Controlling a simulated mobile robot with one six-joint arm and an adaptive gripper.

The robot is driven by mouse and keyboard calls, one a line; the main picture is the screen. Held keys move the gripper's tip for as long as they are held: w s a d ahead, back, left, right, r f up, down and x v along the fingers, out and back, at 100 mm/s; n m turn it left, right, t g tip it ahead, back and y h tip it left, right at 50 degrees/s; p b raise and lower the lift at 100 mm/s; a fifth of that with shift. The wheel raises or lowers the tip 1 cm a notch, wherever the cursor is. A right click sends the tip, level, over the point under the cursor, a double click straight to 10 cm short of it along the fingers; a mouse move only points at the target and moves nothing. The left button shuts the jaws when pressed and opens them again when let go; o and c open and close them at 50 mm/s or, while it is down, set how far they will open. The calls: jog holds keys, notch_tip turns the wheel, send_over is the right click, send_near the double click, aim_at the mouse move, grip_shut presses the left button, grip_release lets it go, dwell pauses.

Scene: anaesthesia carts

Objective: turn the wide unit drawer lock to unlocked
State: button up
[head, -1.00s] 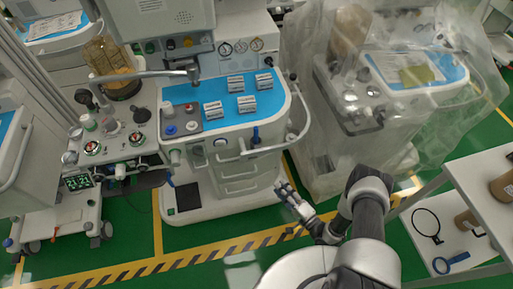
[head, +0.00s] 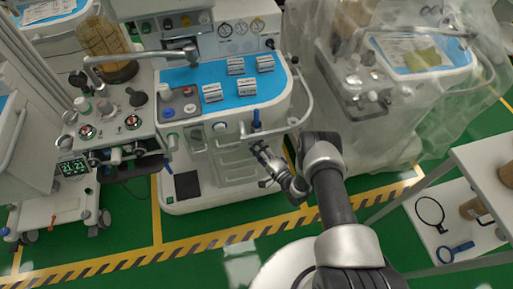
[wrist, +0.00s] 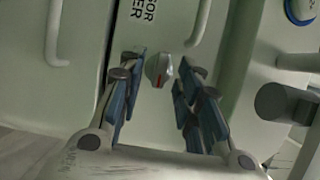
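The wide unit (head: 272,95) with the blue top stands in the middle of the head view, its drawers (head: 236,165) facing me. In the wrist view the lock knob (wrist: 159,70), small and grey with a red mark, sits on the pale drawer front (wrist: 165,25) beside partly cut-off lettering. My gripper (wrist: 158,84) is open, with its blue-padded fingers on either side of the knob and a gap to each. In the head view my gripper (head: 268,166) is at the right part of the drawer fronts. The knob cannot be made out there.
Drawer handles (wrist: 56,35) and (wrist: 201,22) flank the knob. A dark cylinder (wrist: 283,103) is at the right of the wrist view. A plastic-covered cart (head: 385,125) stands right of the unit, and a white shelf (head: 490,180) at far right. Green floor is free in front.

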jog(key=shift+w+a, duration=0.25)
jog(key=shift+w, duration=0.05)
jog(key=shift+c, duration=0.2)
grip_shut()
